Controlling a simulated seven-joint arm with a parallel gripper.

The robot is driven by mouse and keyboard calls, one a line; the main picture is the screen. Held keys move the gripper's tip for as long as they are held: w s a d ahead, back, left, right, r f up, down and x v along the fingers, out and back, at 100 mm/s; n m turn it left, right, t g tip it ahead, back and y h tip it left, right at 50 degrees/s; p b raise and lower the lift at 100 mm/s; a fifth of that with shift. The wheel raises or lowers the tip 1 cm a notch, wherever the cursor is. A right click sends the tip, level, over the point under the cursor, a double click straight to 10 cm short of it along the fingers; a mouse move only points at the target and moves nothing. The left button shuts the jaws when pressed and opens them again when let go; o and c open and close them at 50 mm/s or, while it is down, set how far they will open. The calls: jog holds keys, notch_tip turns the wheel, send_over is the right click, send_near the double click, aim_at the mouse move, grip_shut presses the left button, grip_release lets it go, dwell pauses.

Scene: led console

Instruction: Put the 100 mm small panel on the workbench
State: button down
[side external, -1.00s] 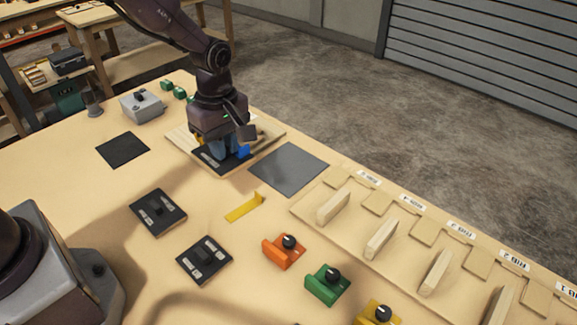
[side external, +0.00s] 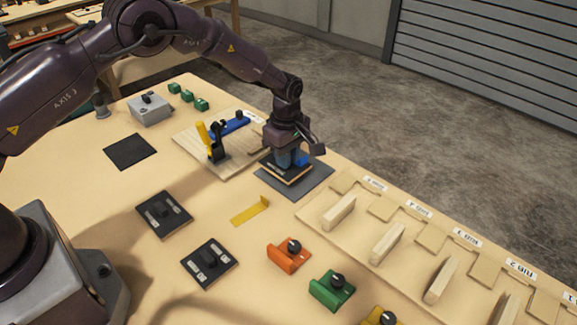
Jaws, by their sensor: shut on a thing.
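My gripper (side external: 291,158) is shut on a small dark panel (side external: 284,173) with a light, wood-coloured edge. It holds the panel at the dark grey mat (side external: 318,184) on the workbench (side external: 75,190). I cannot tell whether the panel touches the mat or is just above it. The gripper hides much of the panel's top. Two other black panels with light marks lie on the bench, one in the centre left (side external: 164,214) and one nearer the front (side external: 209,263). Sizes cannot be read.
A wooden fixture board (side external: 193,148) with a yellow-handled clamp (side external: 208,139) and a blue bar (side external: 231,124) stands left of my gripper. A black mat (side external: 130,150) lies farther left. A yellow angle piece (side external: 250,211), orange block (side external: 288,256) and green block (side external: 331,291) are in front.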

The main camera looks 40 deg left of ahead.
jog(key=shift+w+f, duration=0.15)
jog(key=shift+f, duration=0.75)
jog(key=shift+w+f, duration=0.1)
jog(key=shift+f, duration=0.75)
jog(key=shift+f, duration=0.15)
jog(key=c, duration=1.1)
grip_release()
notch_tip(320, 180, up, 12)
jog(key=shift+r, duration=0.25)
